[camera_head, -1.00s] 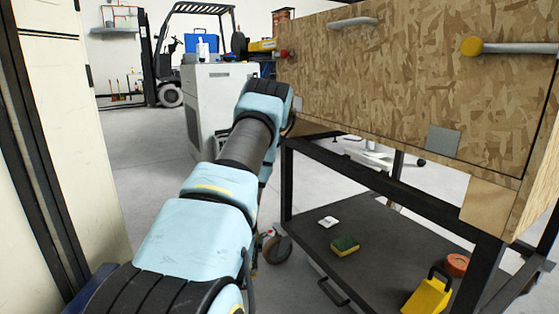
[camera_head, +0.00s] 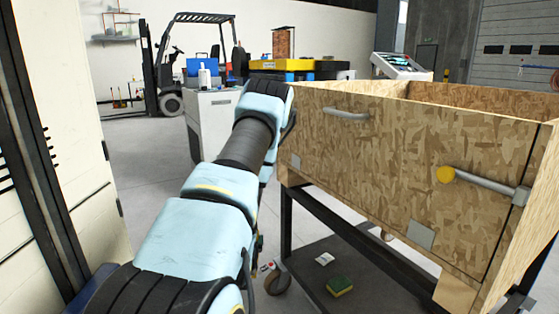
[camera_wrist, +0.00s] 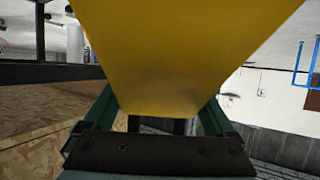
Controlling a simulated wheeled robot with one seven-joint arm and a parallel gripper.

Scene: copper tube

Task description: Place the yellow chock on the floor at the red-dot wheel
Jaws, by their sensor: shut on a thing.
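The yellow chock (camera_wrist: 185,50) fills the upper middle of the wrist view, close to the camera. My gripper (camera_wrist: 155,112) is shut on it, with a dark green finger on each side of the yellow body. In the head view my arm hides the gripper and the held chock. A caster wheel (camera_head: 277,282) of the wooden-sided cart stands on the floor just right of my arm. A small red spot shows beside this caster, partly behind my arm; it is too small to tell whether it is on the wheel.
The cart's wooden box (camera_head: 385,165) and dark lower shelf (camera_head: 310,268) fill the right side. A green-yellow sponge (camera_head: 339,286) lies on the shelf. A pale cabinet (camera_head: 205,118) and a forklift (camera_head: 170,102) stand behind. Open floor (camera_head: 140,170) lies left of my arm.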

